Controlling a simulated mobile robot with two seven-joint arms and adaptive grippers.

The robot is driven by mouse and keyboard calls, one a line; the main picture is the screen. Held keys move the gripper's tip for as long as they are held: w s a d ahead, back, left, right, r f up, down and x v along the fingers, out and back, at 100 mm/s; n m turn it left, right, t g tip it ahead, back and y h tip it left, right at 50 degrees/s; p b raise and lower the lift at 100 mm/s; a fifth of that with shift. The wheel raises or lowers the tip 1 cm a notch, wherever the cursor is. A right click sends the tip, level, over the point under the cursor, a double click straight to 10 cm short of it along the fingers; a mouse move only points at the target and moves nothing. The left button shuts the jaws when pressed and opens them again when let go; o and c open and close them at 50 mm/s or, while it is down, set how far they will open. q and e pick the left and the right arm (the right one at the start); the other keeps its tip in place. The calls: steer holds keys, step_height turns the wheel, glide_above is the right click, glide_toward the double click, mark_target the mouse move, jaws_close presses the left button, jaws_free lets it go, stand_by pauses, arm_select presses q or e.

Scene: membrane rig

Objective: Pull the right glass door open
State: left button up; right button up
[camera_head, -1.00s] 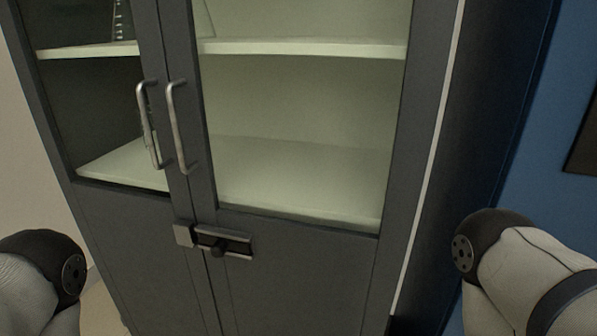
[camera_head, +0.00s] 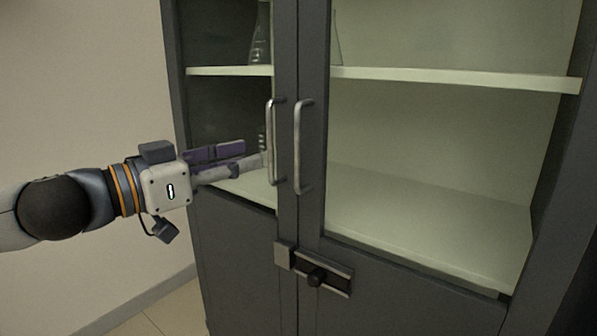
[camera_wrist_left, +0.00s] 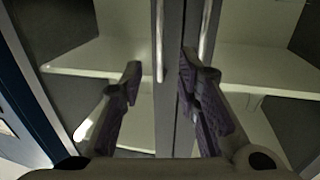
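The right glass door (camera_head: 430,150) of the grey cabinet appears closed. Its upright metal handle (camera_head: 300,148) stands beside the left door's handle (camera_head: 272,142). My left gripper (camera_head: 257,158) reaches in from the left, its fingertips close to the left door's handle and left of the right door's handle. In the left wrist view its fingers (camera_wrist_left: 160,66) are apart, with nothing held. One metal handle (camera_wrist_left: 160,40) shows between them in the picture, and another lies by the right finger; I cannot tell which is which or judge the depth. My right gripper is out of view.
A latch with a dark knob (camera_head: 316,277) sits below the handles across the door seam. Glass flasks (camera_head: 260,38) stand on the upper shelf (camera_head: 450,78) behind the glass. Floor and plain wall are free at the left.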

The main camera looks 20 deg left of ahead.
arm_select(q)
steer(key=f+b+x, duration=0.1)
steer(key=b+x, duration=0.2)
steer(key=x, duration=0.3)
glide_above(298, 186)
steer(key=shift+w+a+r+b, duration=0.1)
steer(key=shift+w+r+b, duration=0.25)
steer(key=shift+r+b, duration=0.1)
jaws_close()
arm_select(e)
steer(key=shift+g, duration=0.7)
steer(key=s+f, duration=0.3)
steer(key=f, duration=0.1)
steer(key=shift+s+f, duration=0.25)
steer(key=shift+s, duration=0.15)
